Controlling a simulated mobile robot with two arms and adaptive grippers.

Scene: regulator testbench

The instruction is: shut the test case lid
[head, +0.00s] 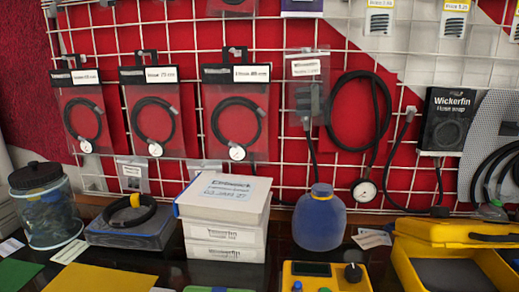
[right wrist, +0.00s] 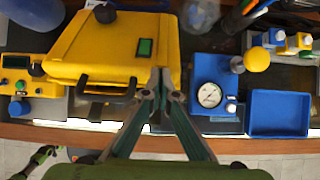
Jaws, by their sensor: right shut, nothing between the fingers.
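The yellow test case (head: 400,262) stands at the lower right of the head view, cut off by the frame. Its yellow upper part with a black handle (head: 495,237) lies behind a dark grey panel. In the right wrist view the case (right wrist: 110,50) shows a broad yellow face with a green square and black handles along its near edge. I cannot tell the lid's exact angle. My right gripper (right wrist: 161,78) is shut and empty at the case's near right corner; contact is unclear. A small dark green part, apparently my left gripper (right wrist: 38,158), is low at the left, its fingers unclear.
A yellow device with a black knob (head: 325,275) stands left of the case. A pressure gauge (right wrist: 208,95) on a blue block and a blue tray (right wrist: 278,115) are to its right. A blue bottle (head: 320,217) and white boxes (head: 225,232) stand before the wire grid.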

